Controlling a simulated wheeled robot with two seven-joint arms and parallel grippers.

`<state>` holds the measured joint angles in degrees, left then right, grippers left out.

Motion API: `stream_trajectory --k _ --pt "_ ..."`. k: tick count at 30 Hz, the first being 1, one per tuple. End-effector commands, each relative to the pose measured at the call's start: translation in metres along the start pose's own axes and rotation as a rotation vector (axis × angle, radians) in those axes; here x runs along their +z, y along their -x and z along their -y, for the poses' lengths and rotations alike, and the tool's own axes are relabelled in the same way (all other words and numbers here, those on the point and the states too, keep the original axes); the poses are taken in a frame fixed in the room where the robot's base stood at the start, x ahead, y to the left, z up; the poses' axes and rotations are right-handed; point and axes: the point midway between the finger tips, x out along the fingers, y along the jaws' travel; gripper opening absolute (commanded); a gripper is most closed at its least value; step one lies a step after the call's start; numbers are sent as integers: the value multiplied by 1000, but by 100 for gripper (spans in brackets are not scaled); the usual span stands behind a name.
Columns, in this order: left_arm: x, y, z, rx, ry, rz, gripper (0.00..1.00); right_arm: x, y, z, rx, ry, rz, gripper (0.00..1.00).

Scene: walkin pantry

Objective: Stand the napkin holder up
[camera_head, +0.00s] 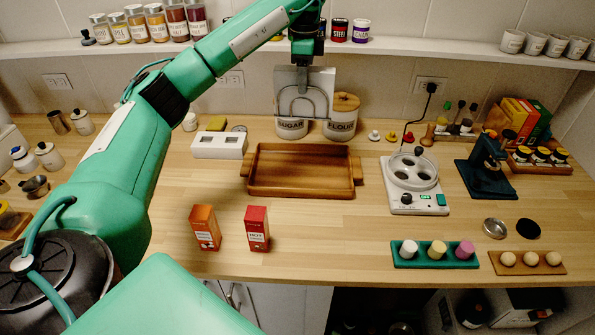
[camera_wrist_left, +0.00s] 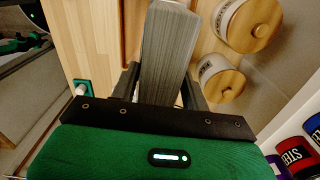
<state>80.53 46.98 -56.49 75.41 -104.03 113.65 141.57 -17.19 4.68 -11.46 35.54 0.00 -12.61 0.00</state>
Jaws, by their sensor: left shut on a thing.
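The napkin holder (camera_head: 304,104) is a grey piece with an arched wire front and a pale flat panel behind it. It is in front of the sugar canister (camera_head: 291,127) and the flour canister (camera_head: 342,114), behind the wooden tray, and looks roughly upright. My left gripper (camera_head: 303,62) comes down on it from above and is shut on it. In the left wrist view the napkin holder (camera_wrist_left: 168,50) shows as a long grey slab between the fingers (camera_wrist_left: 160,88). I cannot tell whether its base touches anything. My right gripper is not in view.
The empty wooden tray (camera_head: 303,192) lies in front of the napkin holder. Two boxes, orange (camera_head: 205,227) and red (camera_head: 257,228), stand near the front edge. A white egg cooker (camera_head: 415,183) is to the right. A jar shelf (camera_head: 420,45) runs behind. Counter between boxes and egg cooker is clear.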

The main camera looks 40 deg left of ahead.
Motion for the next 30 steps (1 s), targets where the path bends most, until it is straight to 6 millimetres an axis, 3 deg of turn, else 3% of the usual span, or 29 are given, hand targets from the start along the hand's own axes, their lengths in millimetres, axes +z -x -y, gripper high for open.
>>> stream_trajectory --k 4,7,21,30 --pt "0 -4 1 0 57 0 4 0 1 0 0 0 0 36" --pt "1 -20 1 3 64 2 4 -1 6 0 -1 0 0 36" --pt "1 -136 0 2 62 1 4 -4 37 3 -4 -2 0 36" --pt "0 -164 1 1 61 -1 4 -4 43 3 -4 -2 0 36"
